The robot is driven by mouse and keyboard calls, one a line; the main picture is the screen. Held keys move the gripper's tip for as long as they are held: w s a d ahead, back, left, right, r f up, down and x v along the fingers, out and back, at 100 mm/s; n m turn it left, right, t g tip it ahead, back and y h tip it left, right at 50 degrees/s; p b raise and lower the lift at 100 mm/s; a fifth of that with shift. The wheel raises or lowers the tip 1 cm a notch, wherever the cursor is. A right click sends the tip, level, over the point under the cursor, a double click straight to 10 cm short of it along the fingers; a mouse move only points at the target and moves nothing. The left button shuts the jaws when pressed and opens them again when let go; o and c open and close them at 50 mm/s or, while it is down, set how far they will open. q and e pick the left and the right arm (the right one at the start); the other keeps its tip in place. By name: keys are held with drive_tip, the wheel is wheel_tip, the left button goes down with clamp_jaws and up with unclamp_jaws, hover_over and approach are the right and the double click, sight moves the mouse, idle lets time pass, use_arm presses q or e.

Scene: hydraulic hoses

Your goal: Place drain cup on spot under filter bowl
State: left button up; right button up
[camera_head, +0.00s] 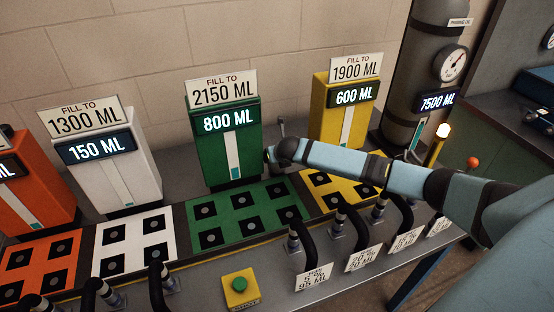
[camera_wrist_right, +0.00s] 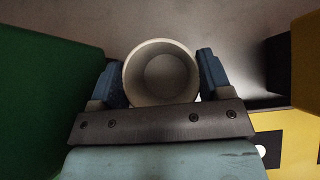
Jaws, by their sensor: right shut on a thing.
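A round, pale grey drain cup (camera_wrist_right: 160,98) sits between the two blue fingers of my right gripper (camera_wrist_right: 158,75) in the right wrist view. The gripper is shut on the cup, and I look into its open mouth. In the head view my right arm reaches in from the right, its wrist end between the green and yellow tanks; the cup and fingers cannot be made out there. I cannot pick out the filter bowl or the spot under it. My left gripper is not in view.
The green tank (camera_head: 225,150) and yellow tank (camera_head: 345,115) stand close on either side of my right wrist. A white tank (camera_head: 105,165) is farther left. Several black hose handles line the front of the bench, beside a green button (camera_head: 240,285). A dark cylinder with a gauge (camera_head: 451,63) stands right.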

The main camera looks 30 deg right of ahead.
wheel_tip(320, 180, up, 2)
drive_tip(key=shift+w+r, duration=0.1)
drive_tip(key=w+d+b, duration=0.2)
drive_tip(key=w, duration=0.3)
drive_tip(key=w+d+b, duration=0.1)
drive_tip(key=w+d, duration=0.1)
drive_tip(key=w, duration=0.3)
drive_tip(key=w+d+b, duration=0.2)
drive_tip(key=w, duration=0.3)
drive_tip(key=shift+w+d+f+b, duration=0.15)
drive_tip(key=shift+f+b, duration=0.05)
drive_tip(key=shift+b, duration=0.15)
drive_tip(key=shift+w+d+r, duration=0.1)
drive_tip(key=shift+w+d, duration=0.2)
drive_tip(key=shift+w, duration=0.25)
